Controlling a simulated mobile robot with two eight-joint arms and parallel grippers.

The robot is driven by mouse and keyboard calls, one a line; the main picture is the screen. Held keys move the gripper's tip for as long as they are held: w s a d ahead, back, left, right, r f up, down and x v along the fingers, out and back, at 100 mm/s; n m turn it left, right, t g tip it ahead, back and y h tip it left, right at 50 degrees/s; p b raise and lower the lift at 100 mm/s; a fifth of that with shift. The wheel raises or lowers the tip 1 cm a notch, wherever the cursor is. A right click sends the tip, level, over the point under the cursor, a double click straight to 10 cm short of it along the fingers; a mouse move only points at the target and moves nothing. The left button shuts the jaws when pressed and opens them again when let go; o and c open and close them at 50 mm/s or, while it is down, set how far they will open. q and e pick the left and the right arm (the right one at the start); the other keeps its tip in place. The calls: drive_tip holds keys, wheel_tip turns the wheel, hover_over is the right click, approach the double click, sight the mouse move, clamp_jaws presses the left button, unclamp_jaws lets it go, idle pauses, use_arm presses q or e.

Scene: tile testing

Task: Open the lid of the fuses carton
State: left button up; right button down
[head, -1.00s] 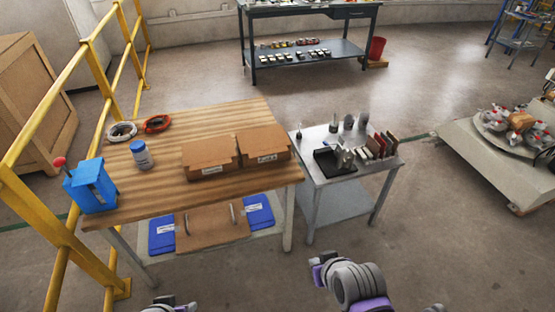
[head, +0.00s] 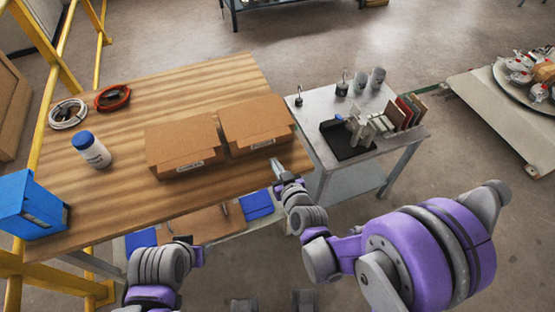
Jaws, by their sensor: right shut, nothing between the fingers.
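Two brown cardboard cartons stand side by side on the wooden table, a left carton (head: 183,142) and a right carton (head: 257,124). Both lids are closed. Each has a small white label on its front, too small to read, so I cannot tell which is the fuses carton. My right gripper (head: 278,166) is shut and empty. It is near the table's right front edge, just in front of the right carton's front right part, and appears apart from it. Links of my left arm show at the bottom left, but its fingers do not show.
A white bottle with a blue cap (head: 91,149), a blue box (head: 33,207), a white coil (head: 69,113) and a red coil (head: 112,98) are on the table's left part. A metal side table (head: 310,112) with instruments stands at right. A yellow railing (head: 60,70) borders the left.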

sight(263, 135)
drive_tip(key=shift+w+a+r, duration=0.1)
drive_tip(key=shift+w+a, duration=0.05)
drive_tip(key=shift+w, duration=0.15)
drive_tip(key=shift+w+a+p, duration=0.25)
drive_tip(key=shift+w+a, duration=0.1)
drive_tip(key=shift+w, duration=0.7)
drive_tip(key=shift+w+a+p, duration=0.3)
drive_tip(key=shift+w, duration=0.75)
drive_tip(key=shift+w+a+p, duration=0.25)
drive_tip(key=shift+w+a, duration=0.1)
drive_tip(key=shift+w, duration=0.7)
drive_tip(key=shift+r, duration=0.15)
drive_tip(key=shift+r+p, duration=1.05)
drive_tip(key=shift+r, duration=0.35)
drive_tip(key=shift+w+a+r+p, duration=0.15)
drive_tip(key=shift+w+r+p, duration=0.3)
drive_tip(key=shift+r, duration=0.25)
drive_tip(key=shift+w+a+r+p, duration=0.15)
drive_tip(key=shift+w+r+p, duration=0.25)
drive_tip(key=shift+r, duration=0.35)
